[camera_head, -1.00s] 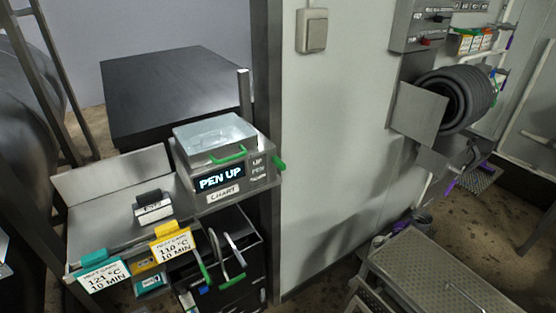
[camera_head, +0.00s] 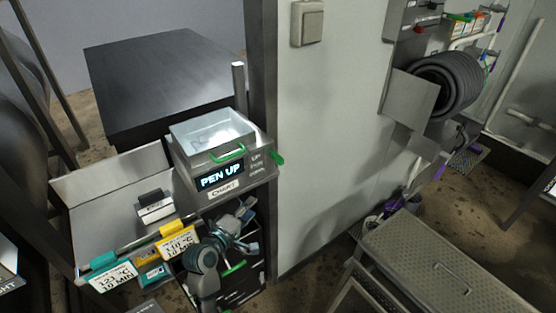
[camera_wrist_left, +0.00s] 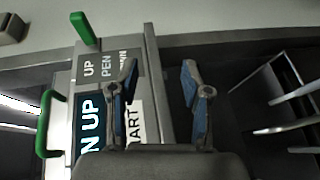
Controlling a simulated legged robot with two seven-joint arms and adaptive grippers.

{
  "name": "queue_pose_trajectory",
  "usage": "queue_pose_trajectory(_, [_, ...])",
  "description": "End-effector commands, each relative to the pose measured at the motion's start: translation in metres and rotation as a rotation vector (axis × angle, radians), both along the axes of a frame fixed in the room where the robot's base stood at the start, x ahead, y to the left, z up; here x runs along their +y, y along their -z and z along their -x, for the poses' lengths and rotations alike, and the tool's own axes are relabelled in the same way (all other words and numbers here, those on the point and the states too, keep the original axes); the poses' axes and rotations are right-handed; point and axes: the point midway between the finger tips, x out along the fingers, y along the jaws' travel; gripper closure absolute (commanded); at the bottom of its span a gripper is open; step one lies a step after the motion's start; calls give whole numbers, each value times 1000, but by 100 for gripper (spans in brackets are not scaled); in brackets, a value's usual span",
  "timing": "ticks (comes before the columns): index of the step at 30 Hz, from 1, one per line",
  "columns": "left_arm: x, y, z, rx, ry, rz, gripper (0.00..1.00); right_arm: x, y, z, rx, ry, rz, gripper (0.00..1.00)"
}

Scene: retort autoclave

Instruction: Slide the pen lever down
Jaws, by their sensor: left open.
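The pen lever is a short green handle (camera_head: 277,158) on the right side of the chart recorder box (camera_head: 240,178), whose screen reads PEN UP. In the left wrist view the lever (camera_wrist_left: 84,30) stands at the upper left, beside the UP / PEN / DOWN label (camera_wrist_left: 104,66). My left gripper (camera_head: 243,213) is below the front of the box in the head view, apart from the lever. In the left wrist view its two blue-padded fingers (camera_wrist_left: 158,78) are spread with nothing between them. My right gripper is in neither view.
A green handle (camera_head: 229,153) sits on the recorder's clear-topped lid. Tags in green and yellow holders (camera_head: 176,243) hang along the tray's front edge at left. A rack (camera_head: 245,280) stands under the box. A wall panel (camera_head: 330,120) rises to the right.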

Motion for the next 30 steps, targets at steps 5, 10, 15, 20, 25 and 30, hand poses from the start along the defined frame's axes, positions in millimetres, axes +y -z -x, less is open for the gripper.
queue_pose_trajectory(5, [2, -90, 29, -88, 26, 131, 52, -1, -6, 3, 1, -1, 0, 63])
queue_pose_trajectory(10, [-2, -102, 27, -97, 34, 155, 52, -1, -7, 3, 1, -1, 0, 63])
queue_pose_trajectory(15, [-19, -102, 1, -96, 35, 152, 52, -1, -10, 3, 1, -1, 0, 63])
queue_pose_trajectory(20, [-39, -102, -32, -96, 34, 151, 52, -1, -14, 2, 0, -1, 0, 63])
queue_pose_trajectory(25, [-60, -102, -66, -97, 34, 150, 52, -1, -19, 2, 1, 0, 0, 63])
queue_pose_trajectory(30, [-77, -101, -94, -97, 34, 149, 52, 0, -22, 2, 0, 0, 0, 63])
